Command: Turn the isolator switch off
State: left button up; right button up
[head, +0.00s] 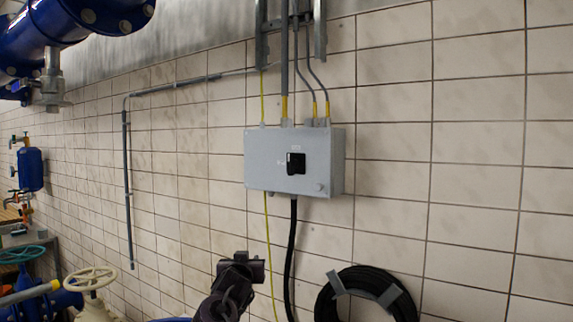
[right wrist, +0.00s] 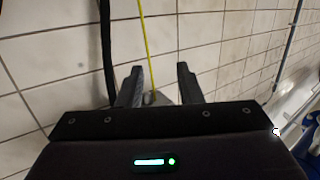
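The isolator switch is a black rotary knob (head: 296,163) on the front of a grey wall box (head: 262,163) in the head view. The knob's raised grip looks roughly upright; its small markings are too small to read. My right gripper (head: 241,262) is below the box and slightly left of it, apart from the knob. In the right wrist view its two dark fingers (right wrist: 160,85) stand apart with a clear gap, and nothing is held between them. My left gripper is not in view.
A yellow-green cable (head: 267,235) and a thick black cable (head: 291,240) hang below the box, close to my right gripper. A black hose coil (head: 325,300) hangs at lower right. Blue pipework (head: 75,20) and a handwheel (head: 90,279) are at left. The tiled wall right of the box is clear.

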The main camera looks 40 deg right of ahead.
jog(key=s+d+r+m+g+h, duration=0.1)
jog(key=d+r+m+g+h, duration=0.1)
jog(key=r, duration=0.6)
jog(key=s+d+r+m+g+h, duration=0.1)
jog(key=d+r+m+g+h, duration=0.1)
jog(key=r, duration=0.6)
jog(key=m+g+h, duration=0.2)
jog(key=g, duration=0.1)
send_near(289, 162)
jog(key=d, duration=0.2)
jog(key=p+x, duration=0.1)
jog(key=x, duration=0.1)
jog(key=p+x, duration=0.3)
jog(key=x, duration=0.1)
jog(key=shift+w+r, duration=0.2)
jog(key=shift+w, duration=0.1)
jog(key=shift+w+d+f+p, duration=0.1)
jog(key=shift+d+f+p, duration=0.05)
jog(key=shift+d+p, duration=0.4)
jog(key=shift+w+a, duration=0.1)
jog(key=shift+c, duration=0.8)
grip_shut()
